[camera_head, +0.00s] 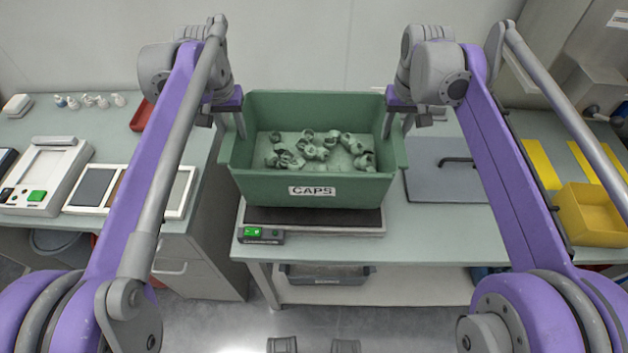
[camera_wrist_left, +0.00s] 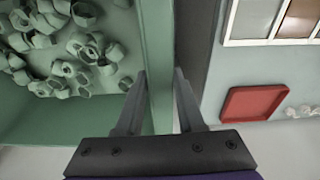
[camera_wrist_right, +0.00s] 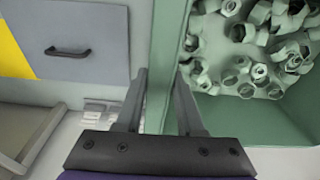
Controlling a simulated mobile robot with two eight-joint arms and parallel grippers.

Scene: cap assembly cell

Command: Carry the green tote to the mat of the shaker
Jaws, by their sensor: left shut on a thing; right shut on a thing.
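The green tote (camera_head: 262,188) carries a white CAPS label and holds several grey-green caps (camera_head: 322,147). It is upright, over a dark-topped device with a green display (camera_head: 262,234) on the middle table; I cannot tell whether it touches that device. My left gripper (camera_head: 241,128) is shut on the tote's left wall; the left wrist view shows the wall (camera_wrist_left: 160,70) between its fingers. My right gripper (camera_head: 388,128) is shut on the right wall, which shows between its fingers in the right wrist view (camera_wrist_right: 166,60). I cannot identify the shaker's mat here.
A grey panel with a dark handle (camera_head: 440,180) lies to the tote's right. A yellow bin (camera_head: 592,214) and yellow strips are further right. On the left table are a device with a green button (camera_head: 38,195), a framed tray (camera_head: 92,190) and a red tray (camera_head: 141,117).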

